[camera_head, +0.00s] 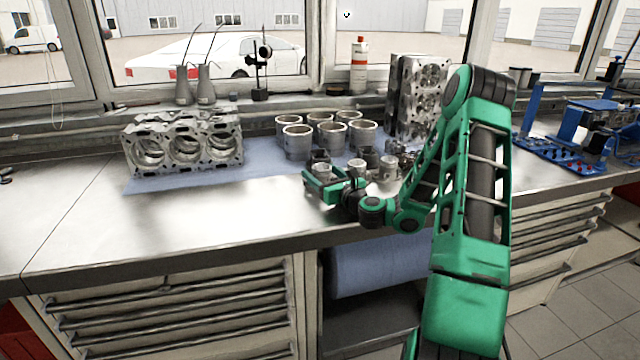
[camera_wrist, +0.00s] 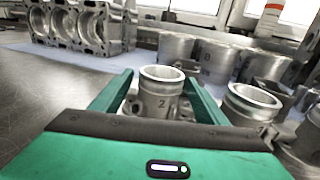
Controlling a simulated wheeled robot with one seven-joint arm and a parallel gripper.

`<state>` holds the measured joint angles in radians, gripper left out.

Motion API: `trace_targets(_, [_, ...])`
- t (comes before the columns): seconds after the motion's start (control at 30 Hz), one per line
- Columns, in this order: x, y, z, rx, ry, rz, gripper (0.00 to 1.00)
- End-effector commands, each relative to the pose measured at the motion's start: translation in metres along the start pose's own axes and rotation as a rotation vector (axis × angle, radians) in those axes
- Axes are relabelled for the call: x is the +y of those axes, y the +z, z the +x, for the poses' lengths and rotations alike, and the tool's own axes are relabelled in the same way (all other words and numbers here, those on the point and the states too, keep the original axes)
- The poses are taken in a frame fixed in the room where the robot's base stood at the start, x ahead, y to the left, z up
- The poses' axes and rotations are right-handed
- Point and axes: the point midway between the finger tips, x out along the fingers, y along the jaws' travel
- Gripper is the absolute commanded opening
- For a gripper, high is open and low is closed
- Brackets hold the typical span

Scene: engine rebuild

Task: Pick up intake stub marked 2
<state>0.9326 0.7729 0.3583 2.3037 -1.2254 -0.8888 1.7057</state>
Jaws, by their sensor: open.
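The intake stub marked 2 (camera_wrist: 160,100) is a short grey metal tube with an open round top and a flange near its base. It stands upright, and its mark faces the wrist camera. My gripper (camera_wrist: 160,82) is open, with one green finger to the left of the stub and one to the right. I cannot tell whether either finger touches it. The stub's lower front is hidden behind the gripper body. In the head view my gripper (camera_head: 323,182) is low over the bench's front part, at the stub (camera_head: 323,170).
Another stub (camera_wrist: 252,104) stands close to the right finger. Several cylinder liners (camera_head: 298,142) stand behind on the blue mat (camera_head: 265,165). An engine block (camera_head: 182,142) is at the left, and a cylinder head (camera_head: 415,90) stands behind my arm. The bench's front left is clear.

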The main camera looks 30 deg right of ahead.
Motion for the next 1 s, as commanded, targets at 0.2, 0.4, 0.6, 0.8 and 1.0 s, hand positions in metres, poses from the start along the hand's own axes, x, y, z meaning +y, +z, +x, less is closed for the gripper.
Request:
trace_targets(0.2, [-0.0003, 0.0001, 0.0038, 0.000, -0.001, 0.000, 0.68])
trace_targets(0.4, [-0.0004, 0.0001, 0.0036, 0.000, -0.001, 0.000, 0.37])
trace_targets(0.6, [-0.0005, 0.0005, 0.0035, -0.001, -0.001, 0.000, 0.14])
trace_targets(0.8, [-0.0014, 0.0014, 0.0033, -0.001, -0.001, 0.000, 0.14])
trace_targets(1.0, [-0.0017, 0.0095, 0.0033, -0.002, -0.001, -0.001, 0.14])
